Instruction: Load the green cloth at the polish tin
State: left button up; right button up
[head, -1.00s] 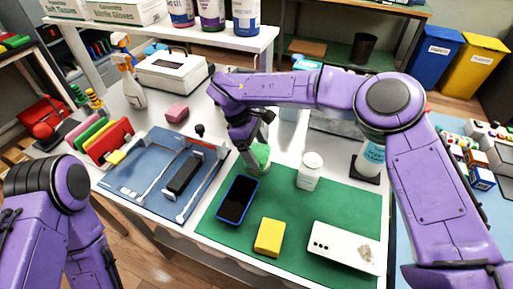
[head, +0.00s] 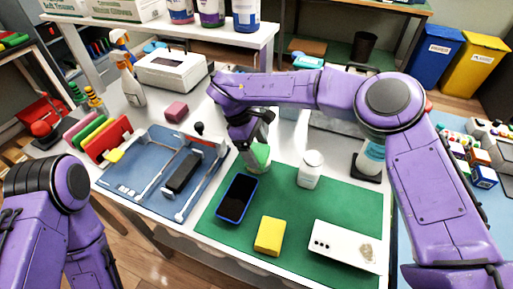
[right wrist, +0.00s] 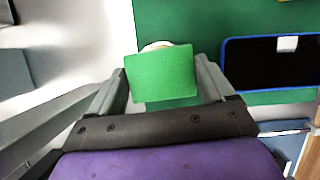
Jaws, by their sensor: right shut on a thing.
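My right gripper (head: 261,148) is shut on the green cloth (right wrist: 162,75), a flat square pad seen between its two fingers in the right wrist view. In the head view the green cloth (head: 260,157) is partly hidden by the fingers. A pale round rim, which looks like the polish tin (right wrist: 156,46), peeks out behind the cloth's edge. The tin sits at the mat's back left edge, mostly hidden under the cloth. I cannot tell whether the cloth touches its contents. My left gripper is out of view; only the left arm shows.
A blue tray (head: 140,180) with a dark phone holder lies left.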

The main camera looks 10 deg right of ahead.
aim_at(257, 152)
jog(key=shift+b, duration=0.35)
dwell(0.6)
dwell(0.5)
jog(key=shift+r+p, duration=1.75)
jog(key=shift+r, duration=1.75)
jog(key=shift+s+f, duration=0.1)
